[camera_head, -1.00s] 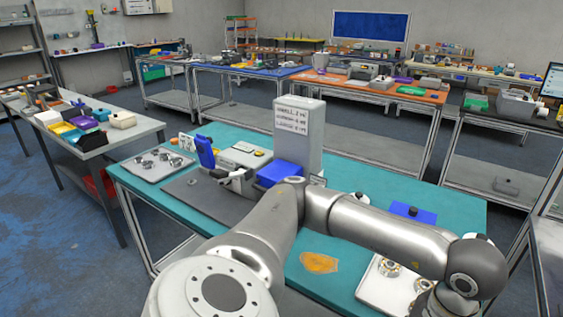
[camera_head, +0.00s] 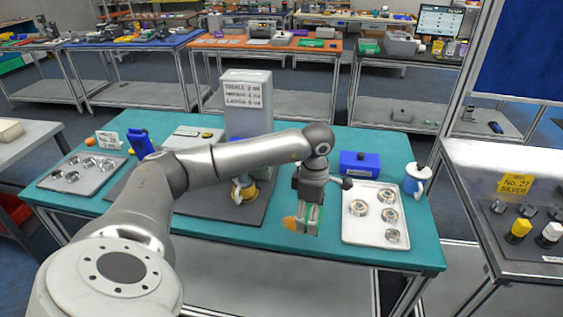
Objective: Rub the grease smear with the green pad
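The grease smear (camera_head: 289,223) is an orange-brown patch on the teal bench, left of the tray with metal rings. My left gripper (camera_head: 308,226) points down at the smear's right side and hides part of it. A green piece, which looks like the green pad (camera_head: 313,215), shows between its fingers, so the gripper appears shut on it. The pad is at or just above the bench; I cannot tell whether it touches the smear. My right gripper is not in view.
A tray (camera_head: 348,233) with several metal rings lies just right of the gripper. A tall grey block (camera_head: 247,110) stands behind my arm. Bare bench lies in front of the smear.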

